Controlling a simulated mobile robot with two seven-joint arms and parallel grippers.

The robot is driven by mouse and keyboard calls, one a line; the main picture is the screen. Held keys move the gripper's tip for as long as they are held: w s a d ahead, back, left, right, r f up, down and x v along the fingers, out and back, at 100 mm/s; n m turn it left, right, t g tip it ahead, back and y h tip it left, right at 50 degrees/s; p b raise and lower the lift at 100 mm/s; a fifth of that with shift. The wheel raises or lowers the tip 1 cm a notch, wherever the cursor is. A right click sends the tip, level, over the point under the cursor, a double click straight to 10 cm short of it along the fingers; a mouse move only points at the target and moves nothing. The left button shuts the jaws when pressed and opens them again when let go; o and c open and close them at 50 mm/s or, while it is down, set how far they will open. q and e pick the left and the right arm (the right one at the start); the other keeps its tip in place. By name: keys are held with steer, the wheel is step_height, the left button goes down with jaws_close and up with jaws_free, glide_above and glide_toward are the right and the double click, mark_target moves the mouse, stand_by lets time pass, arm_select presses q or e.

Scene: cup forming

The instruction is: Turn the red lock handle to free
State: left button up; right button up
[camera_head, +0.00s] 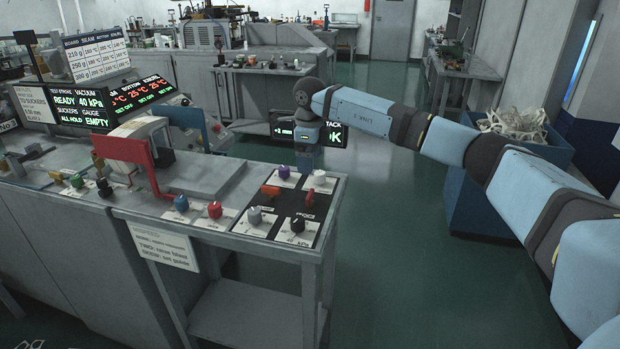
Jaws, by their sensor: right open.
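On the dark control panel (282,225) at the bench's right corner, a small upright red handle (310,199) stands beside a small label that I cannot read surely. A flat orange-red handle (270,190) lies further left on the same panel; I cannot tell for sure which one is the lock handle. My right gripper (305,167) points down behind the panel's far edge, near the purple knob. It is open, with its fingers barely visible, and appears apart from both handles. My left gripper is not in view.
A purple knob (284,172), a white knob (320,177), a grey knob (254,215) and a black knob (298,223) crowd the panel. A red bent bar (125,149) rises at left. A blue bin (480,205) stands right; the floor between is clear.

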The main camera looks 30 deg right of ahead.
steer(key=shift+r, duration=1.55)
